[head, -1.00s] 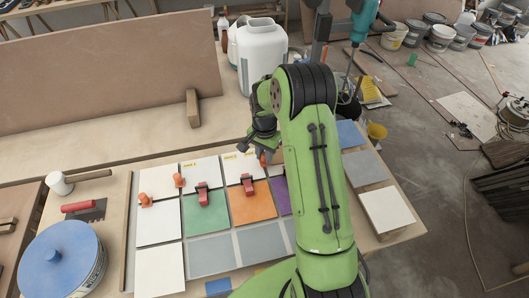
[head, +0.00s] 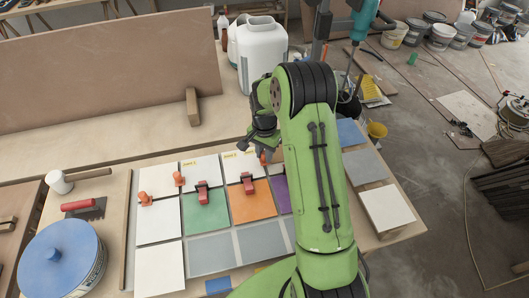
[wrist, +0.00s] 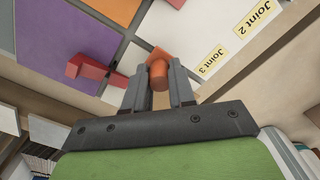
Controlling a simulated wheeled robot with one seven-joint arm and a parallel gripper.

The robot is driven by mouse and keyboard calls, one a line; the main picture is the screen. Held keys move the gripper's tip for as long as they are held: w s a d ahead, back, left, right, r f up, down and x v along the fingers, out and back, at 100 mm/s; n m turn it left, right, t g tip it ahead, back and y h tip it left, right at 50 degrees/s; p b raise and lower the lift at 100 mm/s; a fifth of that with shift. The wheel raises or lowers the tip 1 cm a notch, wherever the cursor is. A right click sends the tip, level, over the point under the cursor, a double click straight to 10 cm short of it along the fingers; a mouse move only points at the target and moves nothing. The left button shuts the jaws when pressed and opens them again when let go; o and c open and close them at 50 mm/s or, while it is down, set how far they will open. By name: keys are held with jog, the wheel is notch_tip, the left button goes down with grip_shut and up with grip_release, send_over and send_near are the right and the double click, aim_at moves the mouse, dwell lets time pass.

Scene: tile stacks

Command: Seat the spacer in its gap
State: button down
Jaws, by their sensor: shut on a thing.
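My gripper (wrist: 158,92) is shut on an orange spacer (wrist: 158,70), which shows between its two fingertips in the wrist view. The spacer is close over the tiles, beside the "Joint 3" label (wrist: 212,60). A grey gap (wrist: 122,48) between tiles runs just left of it. I cannot tell whether the spacer touches the tiles or sits in a gap. In the head view my gripper is partly hidden by my arm, and a bit of the orange spacer (head: 264,158) shows below it.
Two other orange spacers (head: 179,179) (head: 145,199) stand at the left tiles. Red clips sit on the green tile (head: 197,217) and the orange tile (head: 262,208). A red-handled trowel (head: 84,208), a mallet (head: 60,182) and a blue-lidded bucket (head: 53,255) are at the left.

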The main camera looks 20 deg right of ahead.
aim_at(264, 152)
jog(key=shift+f, duration=0.2)
dwell(0.7)
jog(key=shift+f+b, duration=0.35)
jog(key=shift+b, duration=0.15)
jog(key=shift+f+b, duration=0.35)
jog(key=shift+f, duration=0.05)
jog(key=c, duration=0.9)
grip_release()
jog(key=shift+o, duration=0.2)
notch_tip(264, 152, up, 16)
jog(key=p, duration=0.2)
jog(key=shift+f, duration=0.1)
